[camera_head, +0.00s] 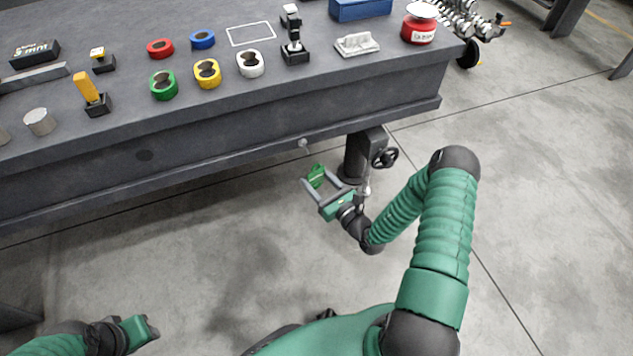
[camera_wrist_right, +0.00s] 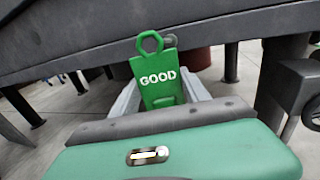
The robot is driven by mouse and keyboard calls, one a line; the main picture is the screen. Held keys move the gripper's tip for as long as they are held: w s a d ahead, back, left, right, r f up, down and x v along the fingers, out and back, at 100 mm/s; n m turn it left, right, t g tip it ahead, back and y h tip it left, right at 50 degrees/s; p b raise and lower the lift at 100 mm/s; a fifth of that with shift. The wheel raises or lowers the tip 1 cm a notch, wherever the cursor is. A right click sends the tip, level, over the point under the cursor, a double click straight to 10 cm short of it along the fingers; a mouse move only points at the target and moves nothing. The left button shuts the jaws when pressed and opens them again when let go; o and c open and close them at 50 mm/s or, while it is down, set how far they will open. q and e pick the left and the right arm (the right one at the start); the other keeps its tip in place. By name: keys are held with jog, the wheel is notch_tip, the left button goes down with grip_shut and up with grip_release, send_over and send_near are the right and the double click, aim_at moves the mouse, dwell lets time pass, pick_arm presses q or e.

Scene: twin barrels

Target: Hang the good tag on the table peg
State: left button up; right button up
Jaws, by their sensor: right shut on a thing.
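The green tag (camera_head: 316,174) is held upright between the fingers of my right gripper (camera_head: 319,179), which is shut on it. In the right wrist view the tag (camera_wrist_right: 157,80) reads GOOD and has a hexagonal loop at its top. The table peg (camera_head: 303,143) is a small light knob on the table's front face, above and slightly left of the tag. In the right wrist view the peg (camera_wrist_right: 170,40) shows just right of the loop, apart from it in the picture. My left gripper (camera_head: 140,330) is at the lower left, and its fingers are not clear.
The dark table (camera_head: 210,125) has several colored rings, small stands and a red jar (camera_head: 419,27) on top. A table leg with a handwheel (camera_head: 384,157) stands right beside my right gripper. The floor in front is free.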

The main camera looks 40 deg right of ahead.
jog(key=w+d+f+b, duration=0.1)
jog(key=w+b, duration=0.3)
jog(key=w, duration=0.4)
jog(key=shift+w+d, duration=0.2)
jog(key=shift+d, duration=0.25)
dwell(0.6)
jog(key=o, duration=1.3)
jog(key=shift+o, duration=0.2)
jog(key=shift+s, duration=0.1)
